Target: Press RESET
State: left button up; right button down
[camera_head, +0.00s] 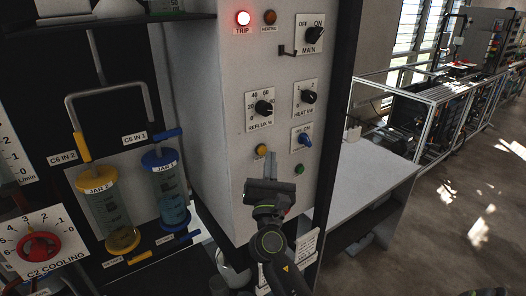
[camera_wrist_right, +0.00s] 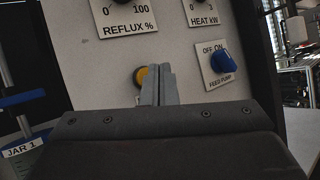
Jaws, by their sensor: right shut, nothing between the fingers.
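A yellow push button (camera_head: 261,150) sits low on the left of the grey control panel (camera_head: 225,105). It also shows in the right wrist view (camera_wrist_right: 140,77), partly covered by my fingers. I can read no RESET label; any lettering under the button is hidden by my gripper. My right gripper (camera_head: 271,163) is shut and empty, its fingertips just below and right of the yellow button. In the right wrist view its closed fingers (camera_wrist_right: 159,83) point at the panel. I cannot tell whether they touch it. A green button (camera_head: 299,169) is to the right.
Above are the blue FEED PUMP switch (camera_head: 302,141), REFLUX knob (camera_head: 264,108), HEAT knob (camera_head: 309,97) and MAIN switch (camera_head: 314,35). The TRIP lamp (camera_head: 242,18) glows red. Jars (camera_head: 169,195) with pipes stand left; a bench (camera_head: 375,165) stands right.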

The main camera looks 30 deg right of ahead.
jog(key=shift+w, duration=0.1)
jog(key=shift+w, duration=0.35)
jog(key=shift+w+a, duration=0.1)
jog(key=shift+w, duration=0.25)
dwell(0.9)
jog(key=shift+s, duration=0.8)
jog(key=shift+s, duration=0.1)
jog(key=shift+s+d+p, duration=0.15)
jog(key=shift+s+p, duration=0.15)
jog(key=shift+s, duration=0.9)
jog(key=shift+s+d+p, duration=0.15)
jog(key=shift+s+p, duration=0.1)
jog(key=shift+s, duration=0.95)
